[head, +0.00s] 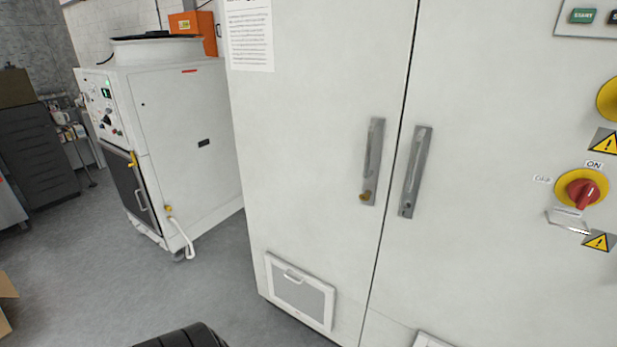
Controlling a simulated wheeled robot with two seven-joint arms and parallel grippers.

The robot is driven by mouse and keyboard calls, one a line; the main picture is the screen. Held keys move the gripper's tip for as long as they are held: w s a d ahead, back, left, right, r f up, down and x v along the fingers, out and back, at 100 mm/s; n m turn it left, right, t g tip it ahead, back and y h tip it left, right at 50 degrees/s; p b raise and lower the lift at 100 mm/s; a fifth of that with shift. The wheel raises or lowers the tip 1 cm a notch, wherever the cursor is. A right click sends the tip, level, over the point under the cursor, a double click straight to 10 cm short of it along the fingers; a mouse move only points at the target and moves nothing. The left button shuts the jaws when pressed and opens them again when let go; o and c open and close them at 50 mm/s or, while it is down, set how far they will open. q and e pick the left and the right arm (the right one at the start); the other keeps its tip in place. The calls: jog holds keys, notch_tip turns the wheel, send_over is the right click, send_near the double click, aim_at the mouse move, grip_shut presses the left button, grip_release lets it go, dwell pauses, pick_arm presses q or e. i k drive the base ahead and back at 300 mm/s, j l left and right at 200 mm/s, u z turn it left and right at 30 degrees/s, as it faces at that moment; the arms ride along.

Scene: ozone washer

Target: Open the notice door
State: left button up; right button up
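The notice door (310,120) is the left door of a large white cabinet, with a printed notice (249,35) at its upper left. It looks closed, its edge along the narrow dark seam beside the right door (480,150). A grey upright handle (373,160) with a brass-coloured knob or lock at its lower end sits near the door's right edge. The right door has a similar grey handle (415,172) just across the seam. Neither of my grippers shows in the head view, and nothing is touching the handles.
The right door carries a red and yellow rotary switch (582,188) and warning labels. A vent panel (300,291) is low on the notice door. A white machine (180,130) stands behind at left, with a dark drawer cabinet (35,155) farther left. Grey floor (90,240) between is clear.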

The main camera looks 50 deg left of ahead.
aim_at(317, 89)
jog(key=u, duration=1.75)
